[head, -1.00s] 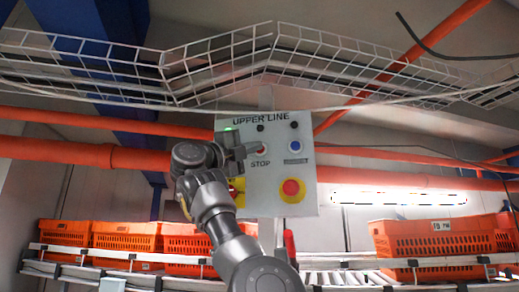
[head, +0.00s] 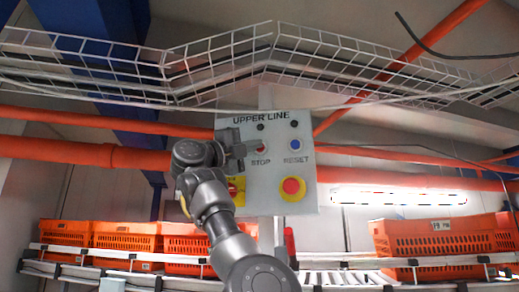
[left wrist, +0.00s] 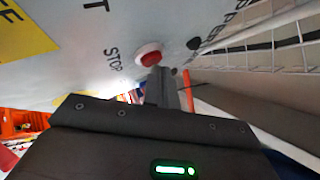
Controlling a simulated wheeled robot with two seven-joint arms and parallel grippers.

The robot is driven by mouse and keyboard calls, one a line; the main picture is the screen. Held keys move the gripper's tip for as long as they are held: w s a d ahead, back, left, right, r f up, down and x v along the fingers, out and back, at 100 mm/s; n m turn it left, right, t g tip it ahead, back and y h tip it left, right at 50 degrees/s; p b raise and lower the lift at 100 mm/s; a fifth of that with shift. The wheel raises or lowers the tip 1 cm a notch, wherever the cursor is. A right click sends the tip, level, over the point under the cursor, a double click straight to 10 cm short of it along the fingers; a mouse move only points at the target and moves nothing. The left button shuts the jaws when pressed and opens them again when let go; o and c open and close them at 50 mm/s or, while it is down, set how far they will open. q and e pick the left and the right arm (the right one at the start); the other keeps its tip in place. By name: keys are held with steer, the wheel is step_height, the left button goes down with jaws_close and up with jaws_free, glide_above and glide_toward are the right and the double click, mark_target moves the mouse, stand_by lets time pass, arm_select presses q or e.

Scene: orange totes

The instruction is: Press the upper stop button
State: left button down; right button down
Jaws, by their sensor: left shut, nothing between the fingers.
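The control panel (head: 270,190), headed UPPER LINE, faces me in the middle of the head view. The red STOP button (head: 262,148) sits on its upper part above the STOP label. It also shows in the left wrist view as a red button in a pale ring (left wrist: 152,56). My left gripper (head: 254,146) is shut and empty, its tips just left of the button. In the left wrist view the fingertips (left wrist: 156,78) are close below the button, and contact cannot be told. My right gripper is not in view.
The panel also bears a blue RESET button (head: 295,145) and a red emergency knob (head: 291,188) on yellow. My left arm hides the panel's left side. A wire cable tray (head: 220,60) runs above. Orange totes (head: 440,240) stand on conveyors at both sides.

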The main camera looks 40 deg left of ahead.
arm_select(q)
steer(key=shift+s+d+b, duration=0.25)
steer(key=shift+s+b, duration=0.1)
steer(key=shift+s, duration=0.15)
steer(key=s+b, duration=0.1)
steer(key=s+d+b, duration=0.1)
steer(key=s, duration=0.1)
steer(key=s+d+b, duration=0.1)
steer(key=shift+s+b, duration=0.25)
steer(key=shift+b, duration=0.15)
stand_by(0.8)
